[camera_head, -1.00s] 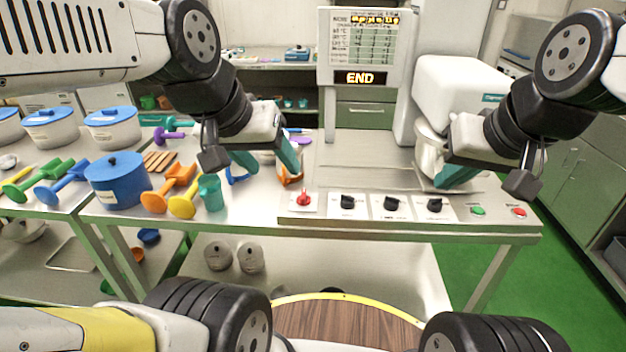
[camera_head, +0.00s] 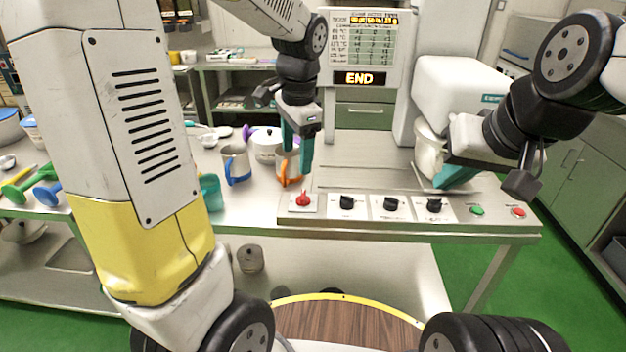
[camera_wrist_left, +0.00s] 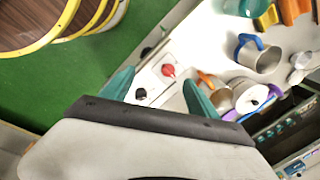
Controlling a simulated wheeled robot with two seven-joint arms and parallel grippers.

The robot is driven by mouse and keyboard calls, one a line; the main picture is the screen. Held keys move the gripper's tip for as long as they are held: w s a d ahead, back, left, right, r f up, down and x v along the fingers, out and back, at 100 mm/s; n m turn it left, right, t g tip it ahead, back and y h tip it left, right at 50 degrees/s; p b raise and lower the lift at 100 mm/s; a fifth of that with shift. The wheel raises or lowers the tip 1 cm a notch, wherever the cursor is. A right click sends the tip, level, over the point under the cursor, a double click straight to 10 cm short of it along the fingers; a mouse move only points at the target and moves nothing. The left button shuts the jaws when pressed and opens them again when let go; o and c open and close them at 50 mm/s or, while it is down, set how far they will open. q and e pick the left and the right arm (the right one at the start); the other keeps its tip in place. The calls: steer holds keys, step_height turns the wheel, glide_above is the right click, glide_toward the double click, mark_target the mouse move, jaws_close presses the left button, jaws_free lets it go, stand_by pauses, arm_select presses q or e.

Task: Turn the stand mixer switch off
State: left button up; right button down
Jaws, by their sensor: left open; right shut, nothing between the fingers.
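The stand mixer (camera_head: 460,92) is the white machine at the back right, with its bowl (camera_head: 428,158) under the head. The control panel at the table's front edge has a red knob (camera_head: 303,200) at its left end and black knobs, including one at the right (camera_head: 435,206). My left gripper (camera_head: 297,160) is open, pointing down just behind and above the red knob. In the left wrist view the red knob (camera_wrist_left: 168,70) shows between the teal fingertips (camera_wrist_left: 160,85). My right gripper (camera_head: 458,178) is shut and empty in front of the mixer bowl. Which knob is the mixer switch, I cannot tell.
A display (camera_head: 359,78) reads END. Green (camera_head: 477,211) and red (camera_head: 519,212) buttons sit at the panel's right. An orange-handled cup (camera_head: 288,170), a blue-handled jug (camera_head: 236,165) and a white pot (camera_head: 264,145) stand left of the panel.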

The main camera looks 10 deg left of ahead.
mark_target(304, 194)
arm_select(q)
steer(key=w+d+f+m+g+y, duration=0.2)
steer(key=w+d+f+m+y, duration=0.15)
steer(key=w+f+m, duration=0.55)
steer(key=a+f, duration=0.1)
steer(key=f, duration=0.1)
steer(key=a+f+n, duration=0.1)
steer(key=f, duration=0.2)
steer(key=a+f+n, duration=0.1)
steer(key=f, duration=0.2)
steer(key=shift+s+a+f, duration=0.1)
steer(key=shift+s+f, duration=0.1)
steer(key=shift+s, duration=0.2)
steer(key=c, duration=1.4)
